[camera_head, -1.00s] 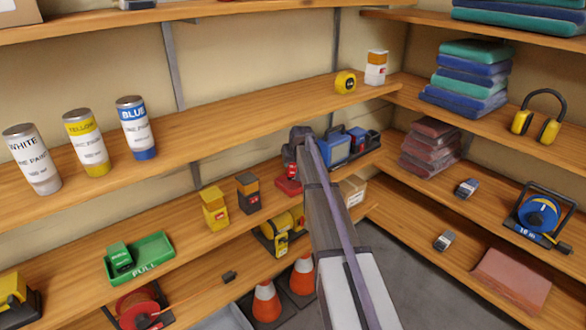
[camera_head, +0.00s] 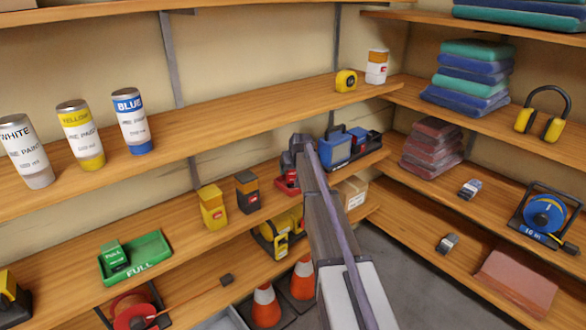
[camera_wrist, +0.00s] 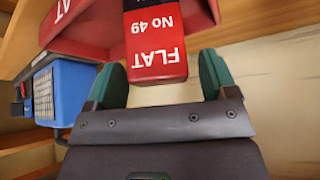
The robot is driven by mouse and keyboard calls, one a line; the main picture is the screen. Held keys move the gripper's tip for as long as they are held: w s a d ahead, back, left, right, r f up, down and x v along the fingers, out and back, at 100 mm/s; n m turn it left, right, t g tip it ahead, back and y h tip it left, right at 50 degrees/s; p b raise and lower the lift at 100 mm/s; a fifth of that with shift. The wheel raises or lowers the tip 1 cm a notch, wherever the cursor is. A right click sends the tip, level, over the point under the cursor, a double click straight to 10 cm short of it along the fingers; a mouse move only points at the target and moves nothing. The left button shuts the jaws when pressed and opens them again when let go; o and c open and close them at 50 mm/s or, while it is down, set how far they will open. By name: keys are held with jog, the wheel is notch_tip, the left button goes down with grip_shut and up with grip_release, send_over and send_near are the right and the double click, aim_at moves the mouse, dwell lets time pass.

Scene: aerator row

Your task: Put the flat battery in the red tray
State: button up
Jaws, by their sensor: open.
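The flat battery (camera_wrist: 157,45) is a red block marked "FLAT No 49" in the wrist view. Its near end lies between my gripper's (camera_wrist: 163,80) two green fingertips, which are spread with a gap on each side. The red tray (camera_wrist: 85,28), also marked "FLAT", is behind and around the battery's far part. The battery overlaps the tray's outline; whether it rests on the floor of the tray is hidden. In the head view, the red tray (camera_head: 281,186) shows partly behind my arm on the middle shelf. My fingers are hidden there.
A blue tool case (camera_head: 338,147) stands close to the right of the red tray. A green tray (camera_head: 152,252) marked "FULL" holds a green battery (camera_head: 114,257). A shelf runs above.

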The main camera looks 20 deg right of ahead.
jog(key=shift+r, duration=0.1)
jog(key=shift+s+r+p, duration=0.1)
jog(key=shift+r+p, duration=0.25)
jog(key=shift+p, duration=0.15)
jog(key=d+p+v, duration=0.1)
jog(key=p+v, duration=0.8)
jog(key=v, duration=0.2)
jog(key=shift+s+a, duration=0.15)
jog(key=shift+a, duration=0.35)
jog(key=s+a+f+g, duration=0.1)
jog(key=s+a+g, duration=0.1)
jog(key=s+a, duration=0.5)
jog(key=s+a+f+n+g, duration=0.1)
jog(key=s+a+g, duration=0.1)
jog(key=s+a, duration=0.6)
jog(key=s+a+f+g+y, duration=0.1)
jog(key=s+a, duration=0.6)
jog(key=s, duration=1.2)
jog(key=shift+a+n+g, duration=0.2)
jog(key=shift+n+g, duration=0.1)
jog(key=shift+g, duration=0.5)
